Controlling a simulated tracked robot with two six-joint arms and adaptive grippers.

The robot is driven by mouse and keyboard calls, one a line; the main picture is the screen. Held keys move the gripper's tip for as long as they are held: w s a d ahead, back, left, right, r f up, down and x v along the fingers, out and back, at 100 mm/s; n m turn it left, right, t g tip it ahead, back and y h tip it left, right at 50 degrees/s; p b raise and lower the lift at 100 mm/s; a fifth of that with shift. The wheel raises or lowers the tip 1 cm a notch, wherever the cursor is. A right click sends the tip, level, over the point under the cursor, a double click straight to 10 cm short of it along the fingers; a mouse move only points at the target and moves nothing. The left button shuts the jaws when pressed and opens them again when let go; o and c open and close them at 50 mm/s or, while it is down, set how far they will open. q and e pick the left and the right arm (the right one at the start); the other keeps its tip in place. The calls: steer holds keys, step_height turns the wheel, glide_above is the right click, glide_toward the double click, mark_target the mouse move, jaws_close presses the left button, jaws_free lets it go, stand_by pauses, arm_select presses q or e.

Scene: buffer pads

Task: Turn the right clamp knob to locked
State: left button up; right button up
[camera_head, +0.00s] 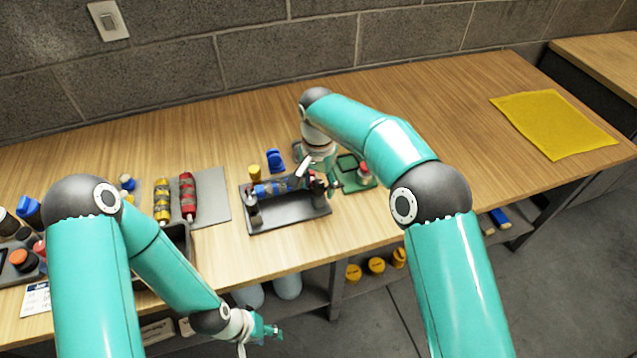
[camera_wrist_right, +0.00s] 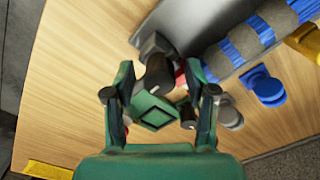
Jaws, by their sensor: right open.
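A dark grey fixture (camera_head: 290,221) on the bench holds a blue-and-grey roller (camera_head: 275,187); both also show in the right wrist view, as the fixture (camera_wrist_right: 190,22) and the roller (camera_wrist_right: 245,40). What looks like the right clamp knob, a dark cylinder (camera_wrist_right: 157,74), is at the fixture's end, seen between my open right fingers. I cannot tell whether they touch it. My right gripper (camera_wrist_right: 160,108) also shows in the head view (camera_head: 322,182), partly hidden by its wrist. My left gripper (camera_head: 268,329) hangs by the bench's front edge, well away from the fixture; its jaw state is unclear.
A green tray (camera_head: 352,184) with a red-topped part (camera_head: 364,168) sits right of the fixture. A blue part (camera_head: 275,159) and a yellow part (camera_head: 254,172) stand behind it. Red (camera_head: 187,196) and yellow (camera_head: 162,201) rollers lie left. A yellow cloth (camera_head: 555,122) lies far right.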

steer(key=shift+c, duration=0.4)
jaws_close()
steer(key=shift+n, duration=0.4)
steer(key=n+p, duration=0.1)
steer(key=n, duration=0.1)
steer(key=shift+r+n+p, duration=0.1)
steer(key=shift+n+p, duration=0.2)
steer(key=n+p, duration=0.1)
steer(key=n, duration=0.3)
steer(key=shift+n, duration=0.3)
steer(key=n+p, duration=0.1)
steer(key=n, duration=0.7)
steer(key=shift+w, duration=0.1)
steer(key=c, duration=0.9)
jaws_free()
steer(key=shift+a+n+p, duration=0.1)
steer(key=shift+n+p, duration=0.25)
steer(key=shift+n, duration=0.65)
